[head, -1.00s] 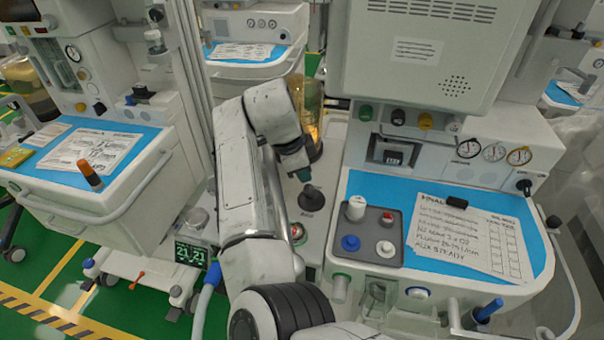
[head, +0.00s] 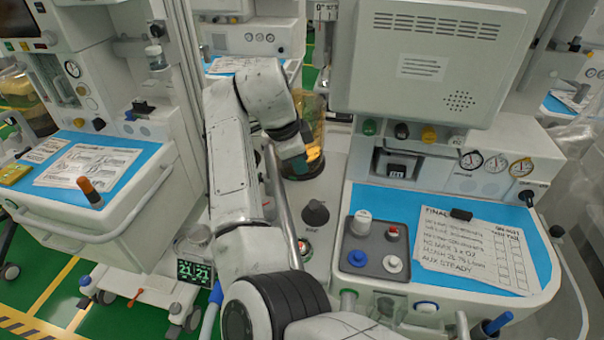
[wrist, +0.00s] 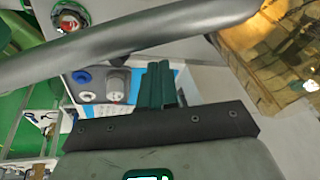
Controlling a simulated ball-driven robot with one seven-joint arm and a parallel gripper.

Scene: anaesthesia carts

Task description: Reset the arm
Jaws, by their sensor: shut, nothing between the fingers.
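My arm rises in the middle of the head view and bends over at the top. My gripper (head: 302,161) hangs at its end, in front of the amber canister (head: 314,135) and above the black knob (head: 315,212). In the wrist view my gripper's dark green fingers (wrist: 158,84) are together with nothing between them. A grey rail (wrist: 150,40) crosses the wrist view close beyond the fingers. I cannot tell whether the fingers touch it.
The right cart's blue top (head: 520,235) carries a grey tray (head: 375,242) with small caps and a handwritten sheet (head: 470,250). Green floor (head: 50,255) shows at lower left.

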